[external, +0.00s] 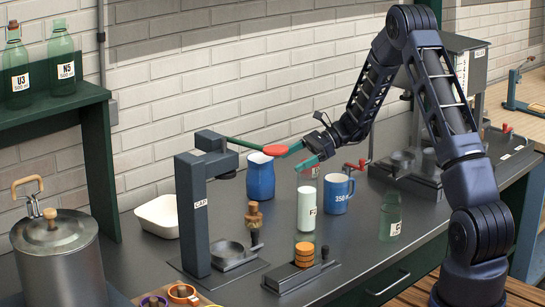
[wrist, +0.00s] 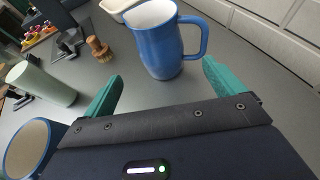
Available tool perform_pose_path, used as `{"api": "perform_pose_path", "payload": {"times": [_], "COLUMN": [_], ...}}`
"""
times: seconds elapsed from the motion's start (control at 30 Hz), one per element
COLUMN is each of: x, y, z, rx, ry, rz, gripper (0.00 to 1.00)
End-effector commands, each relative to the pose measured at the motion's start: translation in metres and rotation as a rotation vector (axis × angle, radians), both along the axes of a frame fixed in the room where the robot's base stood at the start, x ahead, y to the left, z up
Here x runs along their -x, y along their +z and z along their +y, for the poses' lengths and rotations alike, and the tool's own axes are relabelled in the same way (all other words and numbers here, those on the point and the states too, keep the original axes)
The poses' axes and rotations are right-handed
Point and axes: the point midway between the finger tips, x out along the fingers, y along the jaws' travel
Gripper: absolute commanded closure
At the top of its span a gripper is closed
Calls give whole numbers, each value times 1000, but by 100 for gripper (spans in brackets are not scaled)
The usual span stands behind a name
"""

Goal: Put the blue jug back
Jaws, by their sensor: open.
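The blue jug (external: 261,180) stands upright on the grey counter, just behind and right of the capping press. It also shows in the wrist view (wrist: 165,45), upright with its handle to the right; its inside looks pale and empty. My gripper (external: 300,156) is open with teal fingers, above the counter to the right of the jug. In the wrist view, the gripper (wrist: 161,75) has its fingers spread and empty, pointing toward the jug, which lies beyond the fingertips and between their directions. The jug and fingers look apart.
The capping press (external: 193,210) has a red-ended lever (external: 275,150) near the jug and fingers. A blue mug (external: 338,195), pale cylinder (external: 307,208) and wooden brush-like piece (external: 254,217) stand nearby. A white tray (external: 158,214) is behind. Bottles (external: 60,62) stand on a green shelf (external: 70,108).

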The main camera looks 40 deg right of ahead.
Motion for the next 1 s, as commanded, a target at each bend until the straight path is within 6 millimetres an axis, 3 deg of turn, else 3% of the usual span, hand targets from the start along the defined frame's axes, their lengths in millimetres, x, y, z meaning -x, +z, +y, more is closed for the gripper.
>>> {"api": "perform_pose_path", "payload": {"times": [0.17,0.37,0.7,1.0], "x": [7,38,116,194], "y": [14,61,137,187], "z": [4,35,88,121], "rx": [26,144,392,609], "ry": [28,151,409,633], "rz": [-18,-91,-257,-411], "gripper": [6,6,6,6]}}
